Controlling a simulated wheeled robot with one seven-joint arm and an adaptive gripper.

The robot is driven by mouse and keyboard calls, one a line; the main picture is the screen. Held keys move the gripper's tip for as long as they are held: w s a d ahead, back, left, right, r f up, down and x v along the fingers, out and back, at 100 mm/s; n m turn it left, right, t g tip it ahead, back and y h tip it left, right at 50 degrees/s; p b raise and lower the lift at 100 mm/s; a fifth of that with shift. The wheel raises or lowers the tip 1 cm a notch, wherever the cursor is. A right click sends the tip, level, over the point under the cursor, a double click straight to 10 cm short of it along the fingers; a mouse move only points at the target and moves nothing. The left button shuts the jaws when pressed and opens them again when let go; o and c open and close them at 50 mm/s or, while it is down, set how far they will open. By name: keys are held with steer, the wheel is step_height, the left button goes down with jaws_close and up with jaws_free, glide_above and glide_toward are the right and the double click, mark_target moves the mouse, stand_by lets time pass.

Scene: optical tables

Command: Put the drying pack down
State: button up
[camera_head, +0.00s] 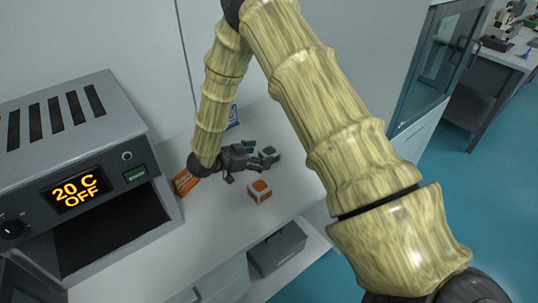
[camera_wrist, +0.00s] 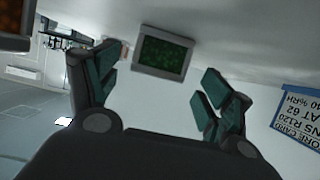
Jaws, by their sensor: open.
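The green-windowed pack (camera_head: 269,154) is just ahead of my gripper (camera_head: 257,154). In the wrist view this pack (camera_wrist: 160,53) shows beyond and between the fingertips (camera_wrist: 153,80), apart from them, its window dark speckled green. The orange-windowed pack (camera_head: 260,190) rests nearer the bench's front edge; an orange-brown pack corner (camera_wrist: 14,20) shows at the wrist view's upper left. My gripper is open with nothing between its fingers.
An oven (camera_head: 75,165) reading "20 C OFF" stands at left, with a dark opening. An orange card (camera_head: 184,181) lies beside it. A blue-edged card (camera_wrist: 298,117) stands at the wrist view's right. Bare bench surrounds the orange-windowed pack. A glass-door cabinet (camera_head: 436,65) stands at right.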

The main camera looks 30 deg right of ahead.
mark_target(264, 153)
steer(key=shift+d+p, duration=0.5)
steer(key=shift+d, duration=0.15)
steer(key=p+x, duration=0.1)
steer(key=x, duration=0.2)
steer(key=shift+d+p, duration=0.1)
steer(key=shift+p, duration=0.2)
steer(key=shift+d+f, duration=0.2)
steer(key=shift+f, duration=0.05)
steer(key=c, duration=1.2)
steer(key=shift+c, duration=0.4)
steer(key=shift+r, duration=0.15)
